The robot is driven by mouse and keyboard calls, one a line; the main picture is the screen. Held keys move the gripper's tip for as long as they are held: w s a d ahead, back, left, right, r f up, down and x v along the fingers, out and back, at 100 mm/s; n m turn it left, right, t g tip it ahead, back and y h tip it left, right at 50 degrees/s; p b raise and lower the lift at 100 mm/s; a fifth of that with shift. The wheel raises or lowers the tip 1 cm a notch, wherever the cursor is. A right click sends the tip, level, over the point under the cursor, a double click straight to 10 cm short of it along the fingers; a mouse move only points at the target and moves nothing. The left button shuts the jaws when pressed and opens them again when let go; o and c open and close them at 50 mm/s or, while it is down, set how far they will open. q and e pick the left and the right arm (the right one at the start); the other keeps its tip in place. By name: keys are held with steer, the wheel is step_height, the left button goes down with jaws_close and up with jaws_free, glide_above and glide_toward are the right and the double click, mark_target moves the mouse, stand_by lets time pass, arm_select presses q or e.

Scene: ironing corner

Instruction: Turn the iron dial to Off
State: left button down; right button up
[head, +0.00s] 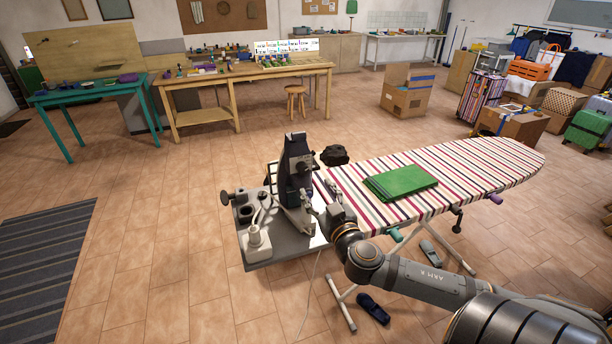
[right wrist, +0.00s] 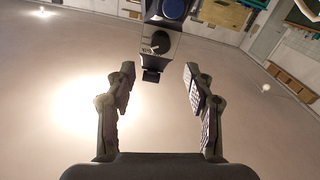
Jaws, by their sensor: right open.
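The dark iron (head: 296,170) stands tilted up on the grey plate (head: 285,252) at the near left end of the ironing board. In the right wrist view the iron (right wrist: 165,28) comes down from the top edge. Its round black dial (right wrist: 160,42) faces me, with small pale marks beside it too small to read. My right gripper (head: 318,190) is beside the iron in the head view. In the right wrist view the right gripper (right wrist: 158,72) is open and empty, with the dial just beyond the gap between its fingertips, apart from them. My left gripper is out of view.
A striped ironing board (head: 460,170) carries a folded green cloth (head: 402,182). A black item (head: 334,155) lies behind the iron. A white plug-like block (head: 257,243) with a cable sits on the plate.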

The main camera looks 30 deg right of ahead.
mark_target(304, 171)
steer(key=x, duration=0.8)
steer(key=shift+w+d, duration=0.15)
steer(key=shift+w, duration=0.4)
steer(key=shift+f, duration=0.1)
steer(key=shift+c, duration=0.3)
jaws_close()
